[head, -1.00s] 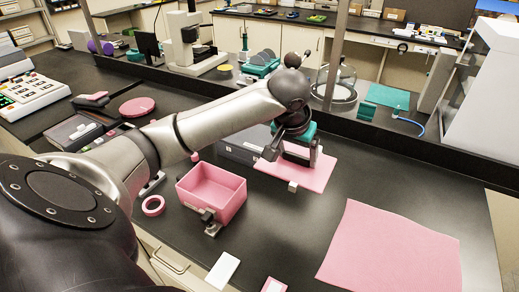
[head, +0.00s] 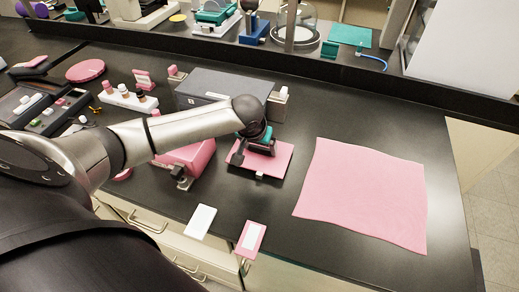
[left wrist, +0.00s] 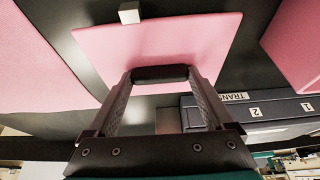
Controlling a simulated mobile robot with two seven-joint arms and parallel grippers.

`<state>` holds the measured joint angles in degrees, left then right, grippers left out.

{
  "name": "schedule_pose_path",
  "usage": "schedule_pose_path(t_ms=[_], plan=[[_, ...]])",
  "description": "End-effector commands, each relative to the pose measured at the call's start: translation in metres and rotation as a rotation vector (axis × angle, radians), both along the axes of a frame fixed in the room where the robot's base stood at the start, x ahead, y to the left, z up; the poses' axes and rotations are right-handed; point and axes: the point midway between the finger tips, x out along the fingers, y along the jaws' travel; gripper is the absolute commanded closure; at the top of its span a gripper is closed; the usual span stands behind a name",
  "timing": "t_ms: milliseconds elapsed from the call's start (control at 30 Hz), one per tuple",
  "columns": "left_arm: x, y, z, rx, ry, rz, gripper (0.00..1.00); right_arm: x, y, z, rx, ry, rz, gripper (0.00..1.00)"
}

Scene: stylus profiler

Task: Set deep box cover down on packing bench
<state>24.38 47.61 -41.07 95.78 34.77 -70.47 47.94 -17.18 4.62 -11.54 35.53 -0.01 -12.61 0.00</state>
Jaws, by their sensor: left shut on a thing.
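The deep box cover (head: 275,165) is a flat pink plate with a small grey latch at its near edge. My left gripper (head: 257,146) is shut on its dark handle, which shows between the fingers in the left wrist view (left wrist: 160,73). The cover is level over the black packing bench (head: 250,205), between the pink box and the pink mat. I cannot tell whether it touches the bench. The pink deep box (head: 188,157) stands to its left, partly hidden by my arm. My right gripper is not in view.
The pink mat (head: 365,195) lies to the right. A grey case (head: 225,85) stands behind the cover. A white card (head: 200,221) and a pink-framed card (head: 251,239) are at the front edge. Bare bench lies between cover and mat.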

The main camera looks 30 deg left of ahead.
Motion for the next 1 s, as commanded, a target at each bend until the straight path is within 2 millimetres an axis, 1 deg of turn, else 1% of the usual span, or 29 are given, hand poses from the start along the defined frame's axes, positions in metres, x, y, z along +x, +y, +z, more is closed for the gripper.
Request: schedule_pose_path(t_ms=[33, 100, 300, 433, 467, 567, 833, 1000], plan=[[0.0, 0.0, -0.008, 0.001, 0.0, 0.0, 1.0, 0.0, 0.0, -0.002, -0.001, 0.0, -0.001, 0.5], [0.0, 0.001, -0.01, 0.001, -0.002, 0.0, 1.0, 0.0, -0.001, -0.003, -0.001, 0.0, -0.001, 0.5], [0.0, 0.0, -0.009, 0.0, -0.002, 0.0, 1.0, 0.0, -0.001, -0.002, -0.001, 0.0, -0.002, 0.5], [0.0, 0.0, -0.013, 0.001, -0.001, 0.001, 1.0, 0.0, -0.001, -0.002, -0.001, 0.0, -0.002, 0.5], [0.0, 0.001, -0.013, 0.001, -0.001, 0.001, 0.11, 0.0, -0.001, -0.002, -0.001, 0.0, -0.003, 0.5], [0.0, 0.0, -0.013, 0.001, -0.001, 0.0, 0.0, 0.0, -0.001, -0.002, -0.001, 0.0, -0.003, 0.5], [0.0, 0.001, -0.011, 0.001, -0.002, 0.0, 0.0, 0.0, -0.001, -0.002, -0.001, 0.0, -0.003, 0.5], [-0.004, -0.001, 0.002, 0.001, -0.002, -0.001, 0.0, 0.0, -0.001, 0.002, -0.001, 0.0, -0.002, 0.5]])
